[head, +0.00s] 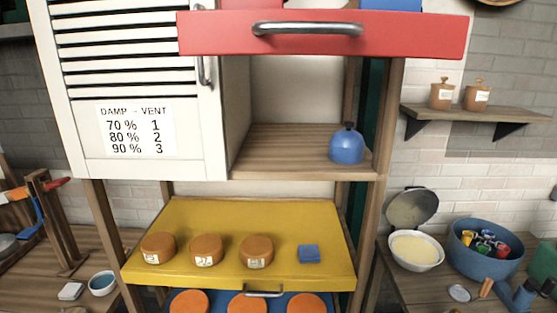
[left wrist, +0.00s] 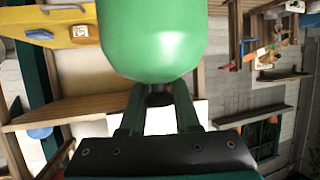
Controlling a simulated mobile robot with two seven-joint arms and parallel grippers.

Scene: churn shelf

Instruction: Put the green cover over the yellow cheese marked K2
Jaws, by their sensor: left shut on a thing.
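My left gripper (left wrist: 158,97) is shut on the knob of a green cover (left wrist: 152,40), which fills the upper middle of the left wrist view. Neither the left gripper nor the green cover shows in the head view. Three round orange-brown cheeses stand in a row on the yellow shelf board (head: 190,222): a left one (head: 157,247), a middle one (head: 206,249) and a right one (head: 256,250). Each has a small white label on its front, too small to read surely. A labelled cheese (left wrist: 85,33) also shows in the left wrist view, uncovered. My right gripper is not in view.
A blue cover (head: 346,146) stands on the wooden shelf above. A blue block (head: 309,253) lies on the yellow board, right of the cheeses. A red drawer (head: 400,35) juts out above. More orange rounds (head: 188,302) sit on a blue level below. The board's back is clear.

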